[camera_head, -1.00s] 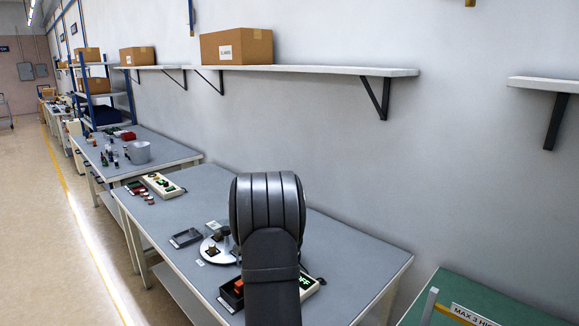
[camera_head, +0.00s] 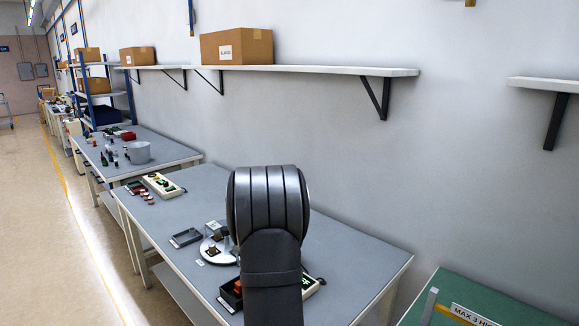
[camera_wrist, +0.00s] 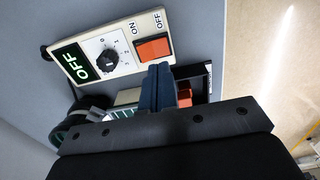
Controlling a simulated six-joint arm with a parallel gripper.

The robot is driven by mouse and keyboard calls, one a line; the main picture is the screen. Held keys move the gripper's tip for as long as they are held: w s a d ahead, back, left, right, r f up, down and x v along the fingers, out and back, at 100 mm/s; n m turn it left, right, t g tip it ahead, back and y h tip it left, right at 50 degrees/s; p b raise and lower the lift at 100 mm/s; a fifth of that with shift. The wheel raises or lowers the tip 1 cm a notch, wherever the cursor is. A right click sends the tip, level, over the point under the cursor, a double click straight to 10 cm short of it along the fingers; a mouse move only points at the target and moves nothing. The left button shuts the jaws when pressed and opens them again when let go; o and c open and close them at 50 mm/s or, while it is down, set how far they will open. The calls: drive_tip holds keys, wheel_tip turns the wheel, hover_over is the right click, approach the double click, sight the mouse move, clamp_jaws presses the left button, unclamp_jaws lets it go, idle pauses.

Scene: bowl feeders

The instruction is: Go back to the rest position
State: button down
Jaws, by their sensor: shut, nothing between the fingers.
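In the wrist view my gripper (camera_wrist: 158,88) shows its two dark blue fingers pressed together, with nothing between them. They point toward a cream control box (camera_wrist: 85,42) with a green OFF display (camera_wrist: 76,62), a black dial (camera_wrist: 107,60) and an orange rocker switch (camera_wrist: 152,48). The fingertips appear just below the switch in the picture; I cannot tell whether they touch the box. In the head view my arm hides the gripper and most of this box (camera_head: 308,287) on the near table (camera_head: 345,268).
A bowl feeder (camera_head: 215,252) and a dark tray (camera_head: 186,237) stand left of my arm. Another control box (camera_head: 162,185) lies farther back. Shelves (camera_head: 330,70) with cardboard boxes (camera_head: 237,46) run along the wall. A green-topped table (camera_head: 510,300) stands at the lower right.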

wheel_tip(320, 180, up, 11)
drive_tip(key=w+d, duration=0.1)
idle(0.3)
